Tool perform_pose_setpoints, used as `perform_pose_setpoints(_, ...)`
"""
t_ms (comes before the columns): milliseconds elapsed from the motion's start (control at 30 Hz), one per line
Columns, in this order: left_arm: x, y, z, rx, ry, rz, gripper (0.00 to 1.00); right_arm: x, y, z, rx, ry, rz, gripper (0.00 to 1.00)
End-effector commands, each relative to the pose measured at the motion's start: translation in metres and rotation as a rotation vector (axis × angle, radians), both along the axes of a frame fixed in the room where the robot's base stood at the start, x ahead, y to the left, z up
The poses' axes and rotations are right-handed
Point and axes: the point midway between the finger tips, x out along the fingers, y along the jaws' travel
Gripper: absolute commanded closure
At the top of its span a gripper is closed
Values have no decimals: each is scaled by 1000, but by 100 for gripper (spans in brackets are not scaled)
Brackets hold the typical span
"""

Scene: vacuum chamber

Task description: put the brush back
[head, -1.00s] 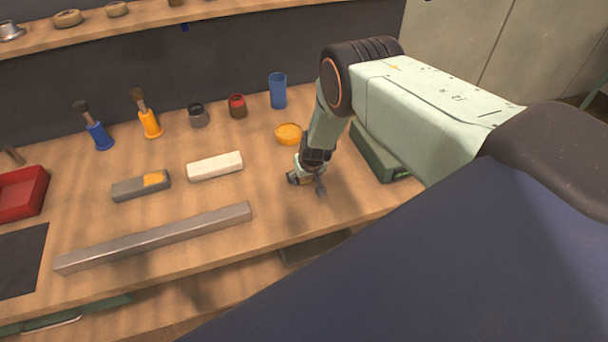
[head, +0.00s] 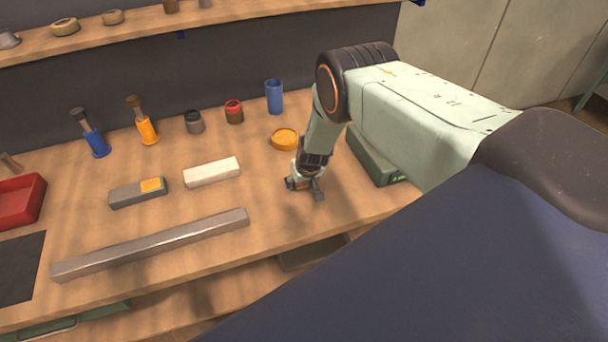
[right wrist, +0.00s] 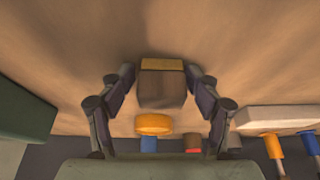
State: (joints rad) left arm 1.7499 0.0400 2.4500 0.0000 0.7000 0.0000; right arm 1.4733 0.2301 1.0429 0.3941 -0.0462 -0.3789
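My right gripper (head: 305,188) is low over the right part of the bench, fingers pointing down. In the right wrist view, its fingers (right wrist: 160,72) sit close against both sides of a small block with a brown wood-like body and a yellow band, which looks like the brush (right wrist: 162,90). In the head view the gripper mostly hides it. The yellow band faces the bench top, and a shadow lies beyond it. My left gripper is out of view.
A yellow round dish (head: 284,140) and a green box (head: 372,157) are close to my right gripper. A white block (head: 212,172), a grey block (head: 125,194) and a long metal bar (head: 150,245) lie left. A blue cup (head: 274,98), jars (head: 234,112) and a red tray (head: 18,203) also stand there.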

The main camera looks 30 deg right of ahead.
Motion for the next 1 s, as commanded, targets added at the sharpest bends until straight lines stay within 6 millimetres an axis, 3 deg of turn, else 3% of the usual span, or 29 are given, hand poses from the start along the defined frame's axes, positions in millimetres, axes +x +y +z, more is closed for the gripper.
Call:
perform_pose_setpoints(133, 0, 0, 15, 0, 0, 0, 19, 0, 0, 13, 0, 0, 1, 36)
perform_pose_setpoints(467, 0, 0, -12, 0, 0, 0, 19, -10, 3, 35, 2, -2, -2, 36)
perform_pose_setpoints(800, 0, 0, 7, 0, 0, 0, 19, -32, 8, 96, 2, -1, 0, 36)
perform_pose_setpoints(1000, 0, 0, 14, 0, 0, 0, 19, -41, 10, 116, 1, 0, -1, 36)
